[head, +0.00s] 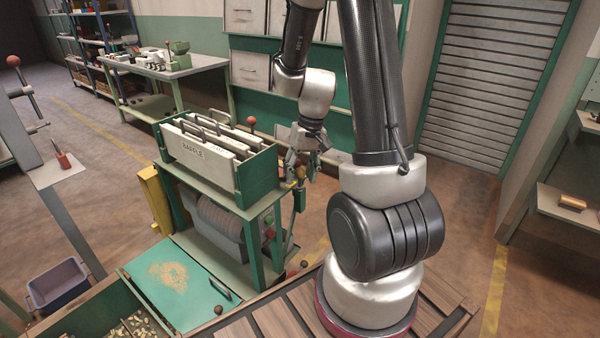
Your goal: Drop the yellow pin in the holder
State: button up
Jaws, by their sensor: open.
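My gripper (301,162) is at the right end of the green hopper machine (258,180), pointing down with its fingers apart. A small yellowish piece shows at the fingertips, too small to tell whether it is the yellow pin. A small green part (300,198) hangs just below my gripper on the machine's right side; I cannot tell whether it is the holder. My arm hides part of the area behind and to the right of it.
White baffle plates (192,146) with dark handles stand in the hopper top. A green tray (175,283) with tan crumbs lies in front. A blue-grey bin (58,286) is on the floor at left. A wooden slatted surface (275,318) is at the front. Open floor lies right.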

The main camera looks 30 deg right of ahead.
notch_tip(320, 180, up, 12)
jog(key=d, duration=0.2)
jog(key=shift+s+f, duration=0.15)
jog(key=shift+s, duration=0.1)
jog(key=shift+d, duration=0.1)
notch_tip(320, 180, up, 9)
jog(key=d, duration=0.1)
jog(key=shift+s+d, duration=0.2)
jog(key=shift+d, duration=0.1)
dwell(0.4)
jog(key=shift+w+f, duration=0.1)
dwell(0.7)
jog(key=s+a+r+n+t+h, duration=0.1)
jog(key=s+a+t, duration=0.1)
jog(key=s, duration=0.5)
jog(key=s+a+n+t+h, duration=0.1)
jog(key=s+a, duration=0.4)
jog(key=s, duration=0.3)
jog(key=shift+s+r+n+t, duration=0.3)
jog(key=shift+r+n+t, duration=0.05)
jog(key=shift+n+t, duration=0.05)
jog(key=shift+c, duration=0.3)
